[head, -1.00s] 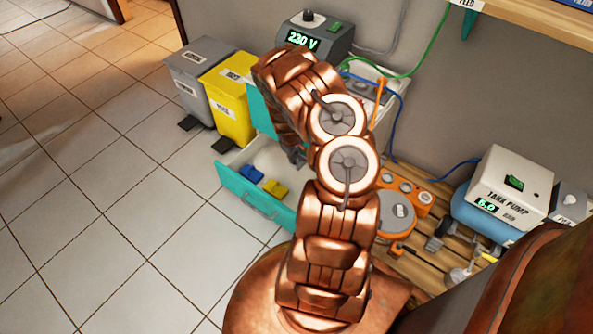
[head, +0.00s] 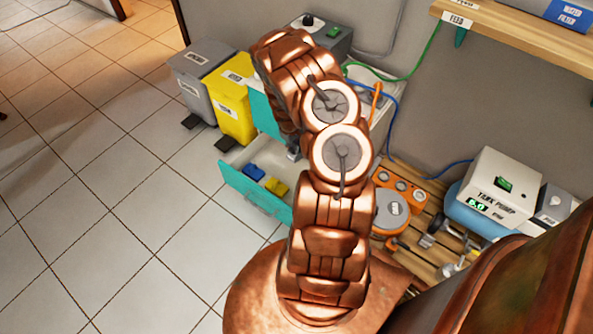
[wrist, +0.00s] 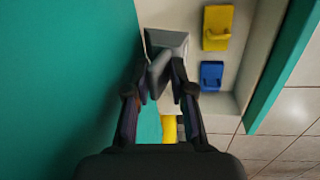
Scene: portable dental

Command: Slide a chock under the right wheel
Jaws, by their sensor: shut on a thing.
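My gripper (wrist: 160,90) is shut on the upright tab of a grey block (wrist: 167,40), apparently a chock, in the wrist view. The block is at the open drawer's inner side, beside a teal panel; I cannot tell whether it touches the drawer floor. A yellow block (wrist: 217,27) and a blue block (wrist: 211,75), each with a tab, lie in the drawer to the right. In the head view they are the blue block (head: 254,172) and the yellow block (head: 276,187). There my arm hides most of the gripper. I cannot make out the right wheel for certain.
The teal-fronted drawer (head: 250,197) stands open over the tiled floor. Grey bin (head: 203,85) and yellow bin (head: 232,105) stand behind it. An orange device (head: 392,208) and the tank pump (head: 500,185) are to the right. Floor at left is clear.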

